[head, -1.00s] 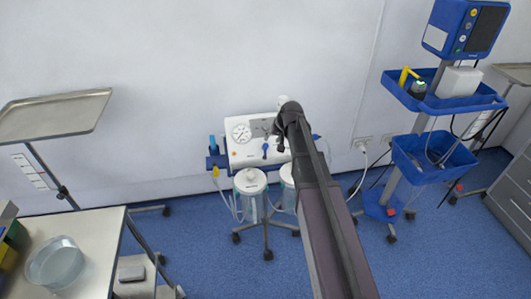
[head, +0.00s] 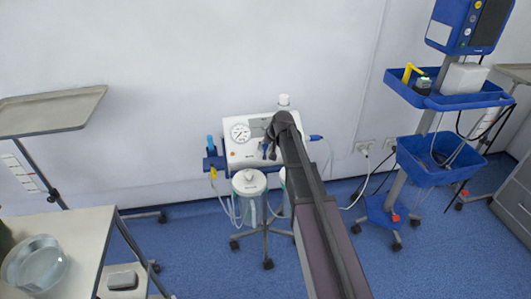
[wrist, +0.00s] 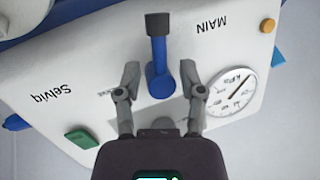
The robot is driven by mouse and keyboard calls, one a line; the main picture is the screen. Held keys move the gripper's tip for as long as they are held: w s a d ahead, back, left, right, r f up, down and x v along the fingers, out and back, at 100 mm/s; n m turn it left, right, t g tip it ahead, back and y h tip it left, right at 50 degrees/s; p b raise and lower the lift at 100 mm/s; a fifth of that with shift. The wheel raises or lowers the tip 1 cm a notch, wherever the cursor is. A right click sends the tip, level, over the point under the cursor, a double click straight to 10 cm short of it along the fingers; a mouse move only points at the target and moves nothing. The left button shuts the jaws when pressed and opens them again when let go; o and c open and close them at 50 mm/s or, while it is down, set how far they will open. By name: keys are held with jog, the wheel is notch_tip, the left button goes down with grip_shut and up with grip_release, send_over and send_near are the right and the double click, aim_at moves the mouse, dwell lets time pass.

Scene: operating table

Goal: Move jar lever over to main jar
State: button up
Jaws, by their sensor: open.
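The jar lever (wrist: 158,67) is a blue handle with a dark end cap on the white panel of the suction unit (wrist: 110,45). In the wrist view it points toward the picture top, with the upside-down word MAIN to its right. My gripper (wrist: 160,72) is open, one finger on each side of the lever's blue base, with gaps visible. In the head view my gripper (head: 269,153) is in front of the suction unit (head: 237,153) and hides most of the lever. The left jar (head: 249,183) hangs below the unit; the other jar is mostly hidden by my arm.
A round gauge (wrist: 233,92) and a green button (wrist: 82,138) flank the lever on the panel. A blue equipment stand (head: 425,150) with cables is at right. A table with a glass bowl (head: 37,262) and a tray stand (head: 50,112) are at left.

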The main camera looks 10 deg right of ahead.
jog(key=shift+w+a+f, duration=0.1)
jog(key=shift+w+f, duration=0.1)
jog(key=shift+f, duration=0.2)
grip_shut()
jog(key=shift+b, duration=0.3)
jog(key=shift+a+m+t+y+b, duration=0.15)
jog(key=shift+m+t+y+b, duration=0.15)
jog(key=shift+m, duration=0.9)
jog(key=shift+w+a+r+m+t, duration=0.1)
jog(key=shift+m+t, duration=0.2)
jog(key=shift+m, duration=0.7)
